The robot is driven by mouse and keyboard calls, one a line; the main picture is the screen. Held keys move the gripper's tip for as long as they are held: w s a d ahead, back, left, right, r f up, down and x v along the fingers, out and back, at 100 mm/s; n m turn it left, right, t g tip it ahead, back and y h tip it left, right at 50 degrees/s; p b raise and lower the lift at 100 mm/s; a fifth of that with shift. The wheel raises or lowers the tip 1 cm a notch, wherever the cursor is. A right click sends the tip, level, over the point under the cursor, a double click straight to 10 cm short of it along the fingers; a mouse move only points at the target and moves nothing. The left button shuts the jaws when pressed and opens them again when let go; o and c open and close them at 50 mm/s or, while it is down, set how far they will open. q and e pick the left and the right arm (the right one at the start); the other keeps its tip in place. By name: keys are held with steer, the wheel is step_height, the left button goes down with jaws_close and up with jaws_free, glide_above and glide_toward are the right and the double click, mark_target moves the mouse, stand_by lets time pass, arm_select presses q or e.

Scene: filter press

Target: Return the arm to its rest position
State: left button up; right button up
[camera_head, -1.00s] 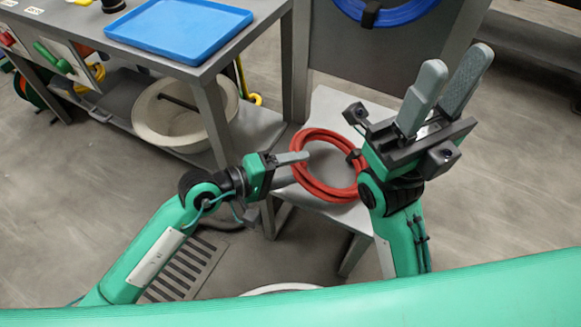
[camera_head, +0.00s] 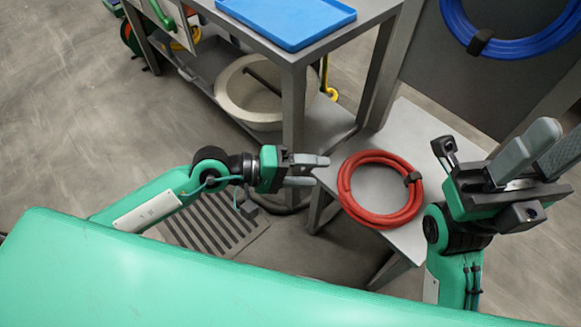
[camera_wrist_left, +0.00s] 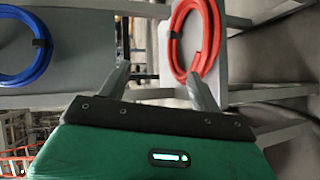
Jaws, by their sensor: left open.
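My left gripper (camera_head: 319,170) is open and empty, pointing right in the head view, just left of the coiled red hose (camera_head: 345,193) in the picture. Its two fingers stand apart in the left wrist view (camera_wrist_left: 158,70), with nothing between them; the red hose (camera_wrist_left: 211,38) shows beyond the right finger. My left arm reaches in low from the left, bent at the wrist. My right gripper (camera_head: 562,135) is at the right edge, its fingers pointing up and apart, with nothing seen between them.
The red hose lies on a low grey stand (camera_head: 424,239). A grey bench (camera_head: 363,18) holds a blue tray (camera_head: 290,20); a pale round tub (camera_head: 236,100) stands on its lower shelf. A blue hose (camera_head: 457,22) hangs on a dark panel. A floor grate (camera_head: 213,231) lies below my left arm.

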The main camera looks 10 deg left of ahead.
arm_select(q)
steer(key=shift+v, duration=1.9)
